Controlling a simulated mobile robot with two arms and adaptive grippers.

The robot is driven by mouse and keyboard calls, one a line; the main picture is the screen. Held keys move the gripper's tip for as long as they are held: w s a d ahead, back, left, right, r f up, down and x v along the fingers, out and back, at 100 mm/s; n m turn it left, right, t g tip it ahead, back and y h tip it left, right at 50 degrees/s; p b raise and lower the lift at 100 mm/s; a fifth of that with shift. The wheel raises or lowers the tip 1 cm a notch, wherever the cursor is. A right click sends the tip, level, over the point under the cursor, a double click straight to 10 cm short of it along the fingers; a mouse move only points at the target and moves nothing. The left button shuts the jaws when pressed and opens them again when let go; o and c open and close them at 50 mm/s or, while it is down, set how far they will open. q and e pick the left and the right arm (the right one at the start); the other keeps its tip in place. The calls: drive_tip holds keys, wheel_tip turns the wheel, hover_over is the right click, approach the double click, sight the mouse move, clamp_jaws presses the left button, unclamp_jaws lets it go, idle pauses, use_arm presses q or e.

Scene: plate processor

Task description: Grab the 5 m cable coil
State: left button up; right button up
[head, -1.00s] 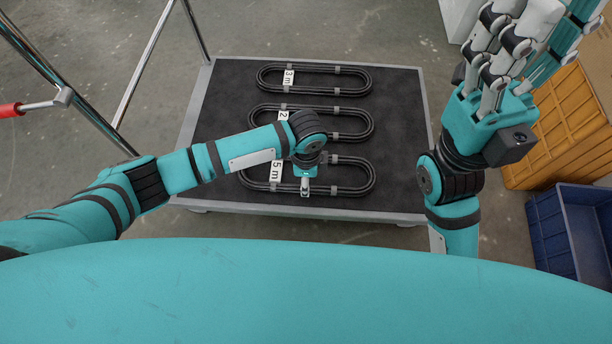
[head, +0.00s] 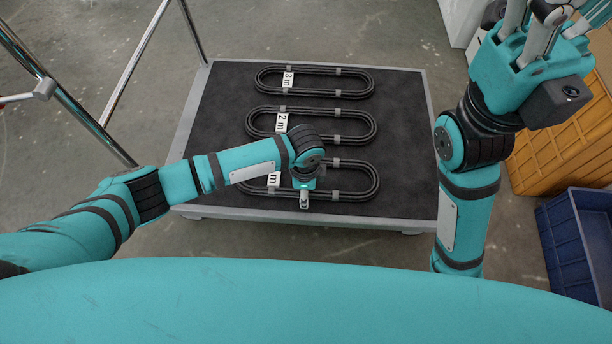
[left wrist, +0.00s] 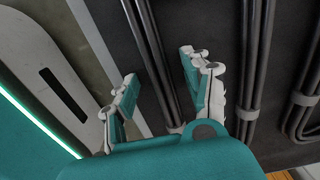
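The 5 m cable coil (head: 377,180) is a black oval loop, nearest to me on the dark platform (head: 407,150). Its white label is partly hidden by my left arm, leaving only the "m" readable. My left gripper (head: 304,197) points down over the coil's near run. In the left wrist view, my left gripper (left wrist: 160,88) is open, with a cable run (left wrist: 153,45) passing between its fingers and not clamped. My right gripper (head: 545,22) is raised at the upper right, fingers spread and empty, tips cut off by the picture edge.
The 2 m coil (head: 376,124) and the 3 m coil (head: 372,83) lie behind on the same platform. Metal rails (head: 88,122) stand at the left. An orange crate (head: 550,150) and a blue bin (head: 560,240) stand at the right.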

use_arm(q)
clamp_jaws()
drive_tip(key=shift+r, duration=0.1)
idle(0.3)
